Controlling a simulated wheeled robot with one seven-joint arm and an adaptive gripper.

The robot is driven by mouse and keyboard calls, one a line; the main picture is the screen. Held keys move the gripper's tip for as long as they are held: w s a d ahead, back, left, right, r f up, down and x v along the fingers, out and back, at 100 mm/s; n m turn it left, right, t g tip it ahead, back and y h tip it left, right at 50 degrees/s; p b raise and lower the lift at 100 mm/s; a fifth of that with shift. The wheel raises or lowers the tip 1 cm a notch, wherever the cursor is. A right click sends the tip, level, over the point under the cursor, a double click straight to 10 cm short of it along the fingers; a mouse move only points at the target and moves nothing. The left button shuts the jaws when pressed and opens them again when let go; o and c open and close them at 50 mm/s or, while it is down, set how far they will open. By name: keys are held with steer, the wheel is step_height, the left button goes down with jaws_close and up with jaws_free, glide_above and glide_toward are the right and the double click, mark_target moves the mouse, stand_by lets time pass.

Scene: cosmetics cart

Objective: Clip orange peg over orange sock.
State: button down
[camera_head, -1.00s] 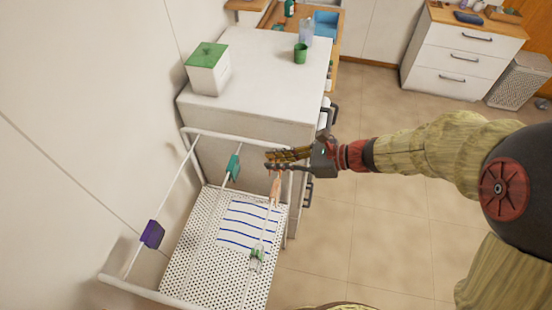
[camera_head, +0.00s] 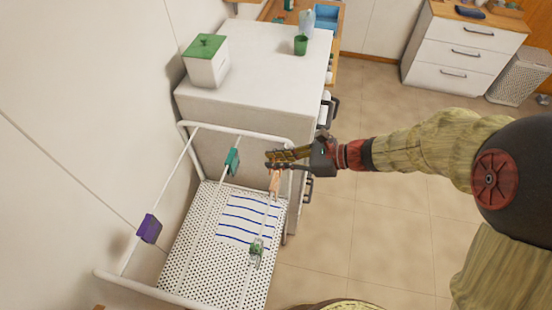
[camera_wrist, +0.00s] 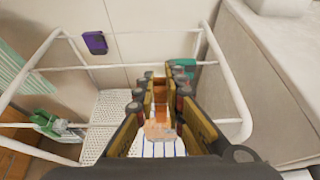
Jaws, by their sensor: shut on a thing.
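My gripper (camera_head: 270,160) reaches in from the right, over the near line of the white drying rack. In the wrist view its fingers (camera_wrist: 160,85) are shut on an orange-brown piece, apparently the orange peg (camera_wrist: 160,93). In the head view the pale orange sock (camera_head: 275,181) shows right below the fingers. The fingers hide most of the peg, and I cannot tell whether it touches the sock.
A green clipped item (camera_head: 257,247) is farther along the same line. A teal item (camera_head: 232,161) and a purple item (camera_head: 149,229) hang on other lines. The white cabinet (camera_head: 250,105) stands close behind the rack. A perforated shelf with a striped cloth (camera_head: 248,218) lies below.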

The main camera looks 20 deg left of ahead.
steer(key=shift+a+f+b, duration=0.1)
steer(key=shift+f+b, duration=2.3)
steer(key=shift+f, duration=1.15)
steer(key=c, duration=1.8)
jaws_free()
steer(key=v, duration=1.2)
